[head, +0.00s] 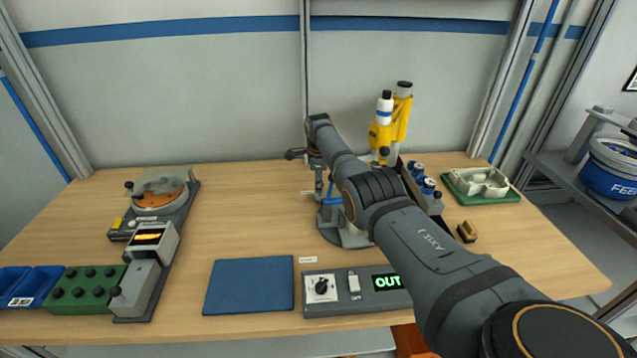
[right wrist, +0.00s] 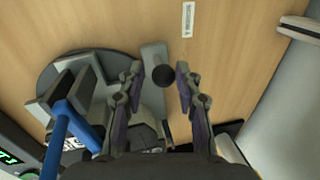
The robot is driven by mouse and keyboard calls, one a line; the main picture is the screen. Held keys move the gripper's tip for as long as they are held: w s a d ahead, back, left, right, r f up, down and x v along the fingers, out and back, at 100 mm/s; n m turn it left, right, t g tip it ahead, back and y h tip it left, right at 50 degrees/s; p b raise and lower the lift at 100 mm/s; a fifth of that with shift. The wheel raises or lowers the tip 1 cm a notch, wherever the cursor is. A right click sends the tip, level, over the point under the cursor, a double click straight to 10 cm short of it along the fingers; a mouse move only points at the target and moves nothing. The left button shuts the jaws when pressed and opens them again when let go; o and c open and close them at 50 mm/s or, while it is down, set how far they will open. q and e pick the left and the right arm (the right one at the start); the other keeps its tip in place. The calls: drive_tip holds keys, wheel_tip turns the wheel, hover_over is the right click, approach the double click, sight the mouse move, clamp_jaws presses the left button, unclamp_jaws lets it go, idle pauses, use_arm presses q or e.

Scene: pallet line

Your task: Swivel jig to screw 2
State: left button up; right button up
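The swivel jig has a round grey base (head: 345,236) and stands behind the control box in the head view, partly hidden by my right arm. A blue handle shows on it. In the right wrist view the jig's dark disc (right wrist: 48,82) lies at left, with a grey arm ending in a black knob (right wrist: 163,75). My right gripper (right wrist: 159,72) is open, with one finger on each side of the knob and gaps visible on both sides. In the head view its fingers are small and hard to make out. My left gripper is not in view. I cannot make out the screw positions.
A control box (head: 330,297) with a knob and a green "OUT" display stands in front. A blue mat (head: 248,285) lies left of it. A yellow tool (head: 401,118) stands behind my arm. A green tray (head: 486,195) is at right.

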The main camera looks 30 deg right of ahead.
drive_tip(key=shift+o, duration=0.9)
drive_tip(key=shift+a, duration=0.1)
wheel_tip(320, 180, up, 12)
drive_tip(key=s+a, duration=0.1)
drive_tip(key=s, duration=0.1)
drive_tip(key=shift+f, duration=0.15)
drive_tip(key=shift+a, duration=0.1)
